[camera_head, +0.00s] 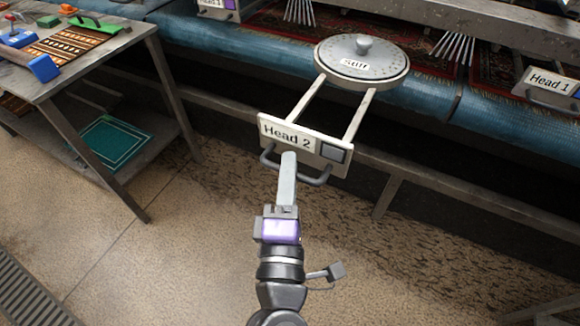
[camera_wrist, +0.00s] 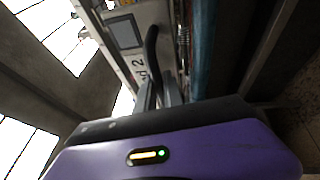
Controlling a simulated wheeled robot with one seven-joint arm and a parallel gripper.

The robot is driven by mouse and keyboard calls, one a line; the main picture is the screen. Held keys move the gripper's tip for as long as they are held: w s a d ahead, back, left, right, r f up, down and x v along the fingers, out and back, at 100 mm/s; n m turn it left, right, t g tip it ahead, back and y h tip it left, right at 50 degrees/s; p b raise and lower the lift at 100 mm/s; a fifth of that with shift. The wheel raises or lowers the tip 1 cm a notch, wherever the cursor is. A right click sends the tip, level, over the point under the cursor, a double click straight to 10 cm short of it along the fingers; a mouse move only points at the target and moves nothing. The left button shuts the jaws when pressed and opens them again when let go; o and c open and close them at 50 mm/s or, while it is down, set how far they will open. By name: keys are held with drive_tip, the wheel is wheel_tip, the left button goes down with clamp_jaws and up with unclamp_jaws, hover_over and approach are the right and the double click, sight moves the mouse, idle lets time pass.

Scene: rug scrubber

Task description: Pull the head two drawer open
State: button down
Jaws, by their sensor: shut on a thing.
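The head two drawer shows in the head view as a pale front panel (camera_head: 285,132) labelled "Head 2", with a small dark square at its right end. Two rails (camera_head: 357,115) run back from it under a round grey disc (camera_head: 362,58) marked "Stiff". The drawer stands out from the blue roller machine. A grey bar handle (camera_head: 318,181) sits along the panel's lower edge. My gripper (camera_head: 288,160) is shut on the handle. In the wrist view the fingers (camera_wrist: 160,95) close around the dark handle (camera_wrist: 152,50), in front of the panel (camera_wrist: 138,62).
A workbench (camera_head: 75,65) with brushes and tools stands at the left, a green mat (camera_head: 107,142) on its lower shelf. The "Head 1" drawer (camera_head: 550,82) is at the right. A machine leg (camera_head: 388,194) stands behind. The floor in front is clear.

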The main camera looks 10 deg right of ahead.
drive_tip(key=c, duration=1.5)
unclamp_jaws()
drive_tip(key=shift+b+v, duration=0.65)
drive_tip(key=shift+v, duration=3.25)
